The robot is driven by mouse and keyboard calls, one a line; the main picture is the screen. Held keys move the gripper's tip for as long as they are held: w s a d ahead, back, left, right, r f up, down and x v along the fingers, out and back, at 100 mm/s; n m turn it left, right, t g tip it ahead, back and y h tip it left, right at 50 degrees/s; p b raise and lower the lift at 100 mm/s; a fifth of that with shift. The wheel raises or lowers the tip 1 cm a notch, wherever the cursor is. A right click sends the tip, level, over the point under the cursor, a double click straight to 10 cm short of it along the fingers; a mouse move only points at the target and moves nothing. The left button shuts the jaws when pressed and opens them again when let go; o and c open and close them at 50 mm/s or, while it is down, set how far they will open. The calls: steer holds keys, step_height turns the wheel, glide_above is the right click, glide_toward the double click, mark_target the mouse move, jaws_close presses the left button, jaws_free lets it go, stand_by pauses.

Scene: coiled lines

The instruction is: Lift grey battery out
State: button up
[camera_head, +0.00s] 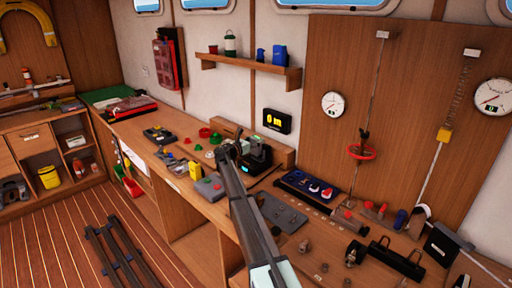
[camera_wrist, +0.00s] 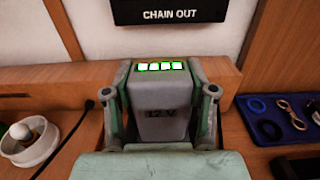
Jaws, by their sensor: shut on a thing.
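The grey battery (camera_wrist: 161,103), marked "12 V" and with a row of lit green squares on top, stands upright in the middle of the wrist view. My gripper (camera_wrist: 165,110) is shut on it, with one finger against each side. In the head view my gripper (camera_head: 232,150) is at the back of the bench, beside a black unit (camera_head: 257,153) with a small green light. The battery's lower part is hidden in the wrist view, so I cannot tell whether it is seated or raised.
A wall display (camera_head: 277,121) hangs behind, labelled "CHAIN OUT" in the wrist view (camera_wrist: 170,14). A blue tray (camera_wrist: 280,118) with rings and shackles lies to the right. A white cup-like part (camera_wrist: 31,140) and a black cable (camera_wrist: 66,140) are to the left. The wooden bench (camera_head: 205,205) is crowded.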

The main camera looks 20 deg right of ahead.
step_height(320, 180, up, 17)
steer(key=b, duration=0.3)
stand_by(0.5)
